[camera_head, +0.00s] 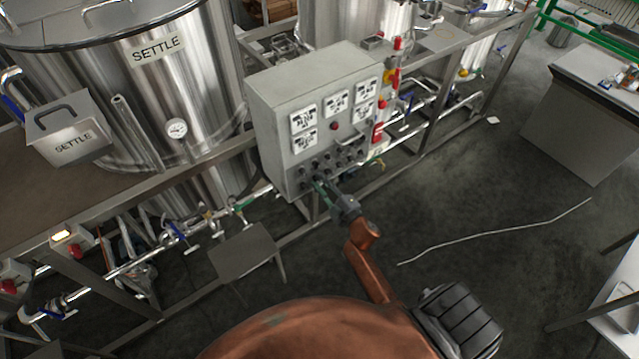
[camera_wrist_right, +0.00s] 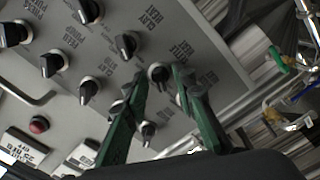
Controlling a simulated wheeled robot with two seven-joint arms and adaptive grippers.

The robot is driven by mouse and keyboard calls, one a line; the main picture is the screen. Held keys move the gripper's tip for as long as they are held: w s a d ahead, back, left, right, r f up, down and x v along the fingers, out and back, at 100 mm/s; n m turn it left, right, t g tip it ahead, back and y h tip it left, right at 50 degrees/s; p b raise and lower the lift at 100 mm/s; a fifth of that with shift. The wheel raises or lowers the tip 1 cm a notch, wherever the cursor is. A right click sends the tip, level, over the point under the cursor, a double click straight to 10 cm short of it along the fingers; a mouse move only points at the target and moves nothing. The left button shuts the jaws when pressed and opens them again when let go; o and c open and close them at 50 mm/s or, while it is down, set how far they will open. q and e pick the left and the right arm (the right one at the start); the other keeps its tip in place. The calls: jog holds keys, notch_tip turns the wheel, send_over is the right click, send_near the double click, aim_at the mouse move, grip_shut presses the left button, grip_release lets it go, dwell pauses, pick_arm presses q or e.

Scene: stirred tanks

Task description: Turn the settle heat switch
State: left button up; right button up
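The grey control box (camera_head: 283,105) on the tank frame carries rows of black rotary switches on its lower front face. My right gripper (camera_head: 317,185) is at the lower edge of these switches. In the right wrist view its two green fingers (camera_wrist_right: 159,74) are apart, one on each side of a black switch knob (camera_wrist_right: 158,73) with a pale collar. I cannot tell whether they touch it. My left gripper is not in view.
Neighbouring knobs (camera_wrist_right: 127,43) sit close around the fingers. A large steel tank labelled SETTLE (camera_head: 158,48) stands left of the box. A red button (camera_wrist_right: 39,125) and meters (camera_head: 303,117) are also on the panel. Pipes and valves (camera_head: 178,233) run below. The floor at right is mostly clear.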

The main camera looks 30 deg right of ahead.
jog(key=shift+c, duration=0.4)
grip_shut()
